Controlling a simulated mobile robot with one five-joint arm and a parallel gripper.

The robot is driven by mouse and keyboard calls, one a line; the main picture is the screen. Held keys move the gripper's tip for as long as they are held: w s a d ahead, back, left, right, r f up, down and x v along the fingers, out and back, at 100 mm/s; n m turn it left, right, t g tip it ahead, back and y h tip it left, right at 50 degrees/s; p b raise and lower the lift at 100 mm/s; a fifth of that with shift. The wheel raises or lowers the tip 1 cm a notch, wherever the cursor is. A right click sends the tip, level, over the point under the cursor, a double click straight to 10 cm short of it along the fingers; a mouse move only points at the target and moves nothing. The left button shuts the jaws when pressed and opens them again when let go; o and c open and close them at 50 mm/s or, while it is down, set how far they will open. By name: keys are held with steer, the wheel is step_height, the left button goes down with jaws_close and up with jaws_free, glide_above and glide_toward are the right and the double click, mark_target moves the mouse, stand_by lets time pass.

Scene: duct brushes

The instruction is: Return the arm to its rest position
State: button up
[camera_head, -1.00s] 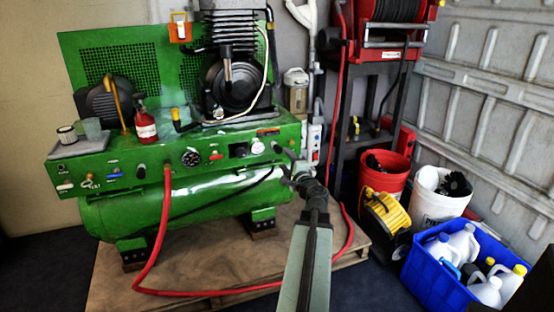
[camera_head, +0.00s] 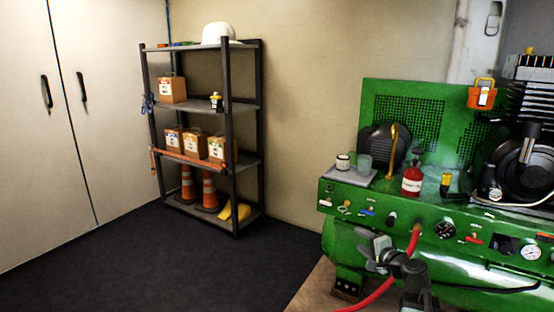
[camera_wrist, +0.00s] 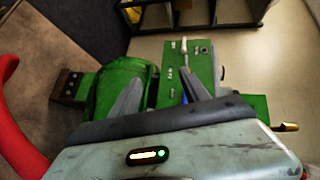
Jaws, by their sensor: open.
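My gripper (camera_head: 374,252) shows at the lower right of the head view, in front of the green compressor (camera_head: 345,240). In the wrist view the two fingers of my gripper (camera_wrist: 160,92) are spread apart with nothing between them. Past them, the wrist view shows the compressor's green tank (camera_wrist: 105,90) and part of its panel. My forearm runs down out of the bottom of the head view.
A red hose (camera_head: 380,292) hangs from the compressor near my gripper. A red bottle (camera_head: 412,181) and small cups stand on the compressor. A shelf (camera_head: 235,105) holds boxes and cones at the back left. Dark floor (camera_head: 180,262) is open at the left.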

steer(key=a+f+n+g+y, duration=0.1)
steer(key=a+f+n+g, duration=0.15)
steer(key=a, duration=0.55)
steer(key=a+f+n+g+y, duration=0.1)
steer(key=a+n+y, duration=0.15)
steer(key=a, duration=0.45)
steer(key=s+a+f+n+g+h+p, duration=0.2)
steer(key=s+a+f+n+g+h, duration=0.1)
steer(key=s+a+f+n+g, duration=0.6)
steer(key=s+d+f+g+h, duration=0.35)
steer(key=s+d, duration=0.25)
steer(key=s, duration=0.4)
step_height(320, 180, up, 38)
steer(key=t+p, duration=0.1)
steer(key=p, duration=3.6)
steer(key=shift+a+f, duration=0.2)
steer(key=shift+f, duration=0.05)
